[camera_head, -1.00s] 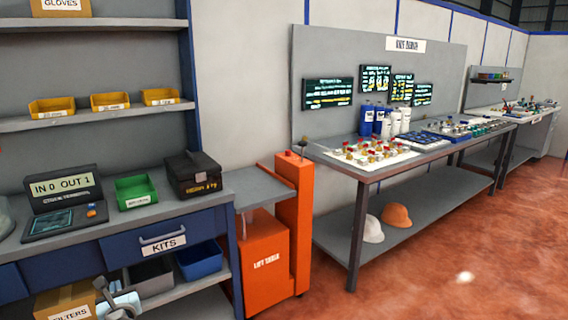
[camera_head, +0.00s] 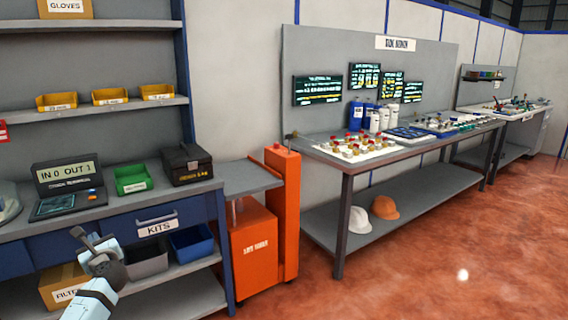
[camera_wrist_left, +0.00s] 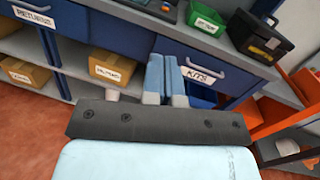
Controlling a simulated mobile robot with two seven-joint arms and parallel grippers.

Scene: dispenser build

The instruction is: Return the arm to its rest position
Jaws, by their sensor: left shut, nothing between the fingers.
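My left gripper (camera_head: 92,243) is in the lower left of the head view, in front of the blue drawer front and the lower shelf. In the left wrist view my left gripper (camera_wrist_left: 164,78) shows two light-blue fingers close together, shut with nothing between them. The fingertips point toward the drawer front with the KITS label (camera_head: 157,228); whether they touch it I cannot tell, though they look apart from it. My right gripper is in neither view.
The workbench holds a terminal (camera_head: 68,189), a green bin (camera_head: 131,178) and a black toolbox (camera_head: 187,165). Below are a cardboard box (camera_head: 62,287) and a blue bin (camera_head: 191,243). An orange lift table (camera_head: 255,248) stands right of it. Open red floor (camera_head: 430,265) lies at right.

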